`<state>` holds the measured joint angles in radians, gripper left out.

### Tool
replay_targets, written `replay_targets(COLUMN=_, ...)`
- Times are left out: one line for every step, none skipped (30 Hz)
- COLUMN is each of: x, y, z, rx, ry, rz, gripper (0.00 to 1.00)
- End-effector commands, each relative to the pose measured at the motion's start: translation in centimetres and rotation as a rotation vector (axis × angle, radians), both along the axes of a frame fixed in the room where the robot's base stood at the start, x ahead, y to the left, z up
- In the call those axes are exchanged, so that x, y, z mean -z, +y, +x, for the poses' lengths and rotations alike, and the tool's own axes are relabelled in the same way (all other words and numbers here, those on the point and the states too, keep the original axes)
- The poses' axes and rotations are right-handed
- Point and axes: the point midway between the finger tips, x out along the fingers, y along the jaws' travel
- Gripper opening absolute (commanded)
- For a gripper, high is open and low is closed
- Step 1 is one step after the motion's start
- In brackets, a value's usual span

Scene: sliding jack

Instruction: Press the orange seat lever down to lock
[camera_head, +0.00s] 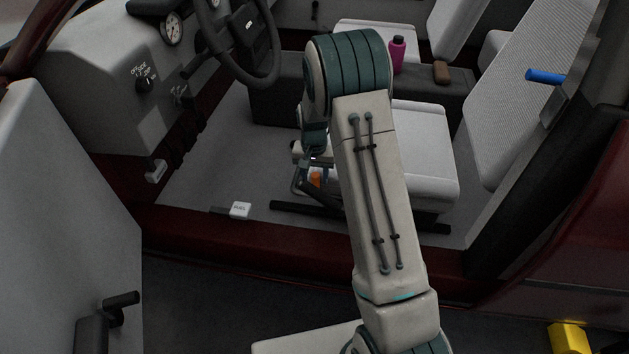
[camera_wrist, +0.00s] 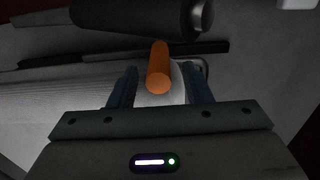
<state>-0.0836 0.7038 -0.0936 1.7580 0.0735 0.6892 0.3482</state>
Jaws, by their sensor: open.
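The orange seat lever (camera_wrist: 158,68) shows in the wrist view as a short orange rod between the two fingers of my gripper (camera_wrist: 160,88). The fingers stand apart on either side of it, and I cannot tell whether either one touches it. My arm hides much of the seat front there. My gripper is open.
A steering wheel (camera_head: 235,35) stands at the upper left. A white fuel lever (camera_head: 240,210) lies on the floor near the door sill. A pink bottle (camera_head: 397,55) and a brown object (camera_head: 441,72) sit on the console. The open door (camera_head: 65,220) is at left. A blue handle (camera_head: 545,77) sticks out at right.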

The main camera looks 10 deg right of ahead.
Motion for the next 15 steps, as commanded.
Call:
replay_targets(x=-1.8, y=0.1, z=0.1, rx=-0.001, ry=-0.003, rz=0.0, gripper=0.44)
replay_targets(x=-2.5, y=0.1, z=0.1, rx=-0.001, ry=-0.004, rz=0.0, gripper=0.44)
replay_targets(x=-3.5, y=0.1, z=0.1, rx=-0.001, ry=-0.004, rz=-0.001, gripper=0.44)
replay_targets(x=-4.1, y=0.1, z=0.1, rx=-0.001, ry=-0.003, rz=0.0, gripper=0.44)
replay_targets(x=-4.8, y=0.1, z=0.1, rx=-0.001, ry=-0.003, rz=0.0, gripper=0.44)
replay_targets(x=-5.6, y=0.1, z=0.1, rx=-0.002, ry=-0.003, rz=0.0, gripper=0.44)
replay_targets(x=-6.2, y=0.2, z=0.1, rx=-0.002, ry=-0.003, rz=0.0, gripper=0.44)
replay_targets(x=-6.7, y=0.2, z=0.1, rx=-0.002, ry=-0.003, rz=0.0, gripper=0.44)
replay_targets(x=-7.4, y=0.2, z=0.1, rx=-0.002, ry=-0.002, rz=-0.001, gripper=0.44)
replay_targets(x=-7.9, y=0.2, z=0.1, rx=-0.002, ry=-0.002, rz=-0.001, gripper=0.44)
replay_targets(x=-8.3, y=0.2, z=0.1, rx=-0.003, ry=-0.003, rz=0.0, gripper=0.44)
replay_targets(x=-8.7, y=0.2, z=0.1, rx=-0.003, ry=-0.002, rz=-0.001, gripper=0.44)
replay_targets(x=-9.0, y=0.2, z=0.1, rx=-0.003, ry=-0.001, rz=0.0, gripper=0.44)
replay_targets(x=-9.2, y=0.2, z=0.1, rx=-0.003, ry=0.0, rz=0.0, gripper=0.44)
replay_targets(x=-9.4, y=0.2, z=0.1, rx=-0.003, ry=-0.001, rz=0.0, gripper=0.44)
